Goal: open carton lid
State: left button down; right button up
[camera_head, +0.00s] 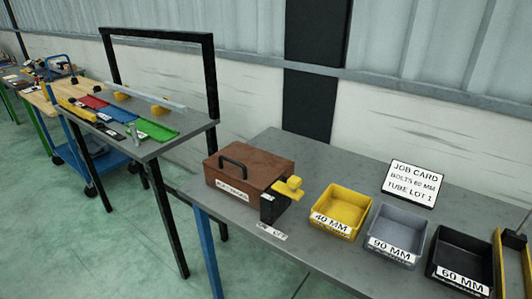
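A brown box (247,170) with a black handle (232,163) on its top stands at the left end of the grey workbench (330,250). Its top looks closed, and a white label (232,188) is on its front. I cannot tell whether this box is the carton; no other lidded box shows clearly. A black block (272,207) with a yellow part (289,188) on top stands at the box's right side. Neither of my grippers is in view.
Yellow (338,226), grey (394,252) and black (456,275) open bins, labelled 40, 90 and 60 MM, stand in a row to the right. A job card (412,184) stands behind them. Another table (167,146) with coloured trays is at the left. The bench behind the box is clear.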

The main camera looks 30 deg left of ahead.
aim_at(258, 168)
jog(key=j+u, duration=0.1)
jog(key=u, duration=0.65)
jog(key=j+u, duration=0.15)
jog(key=u, duration=0.25)
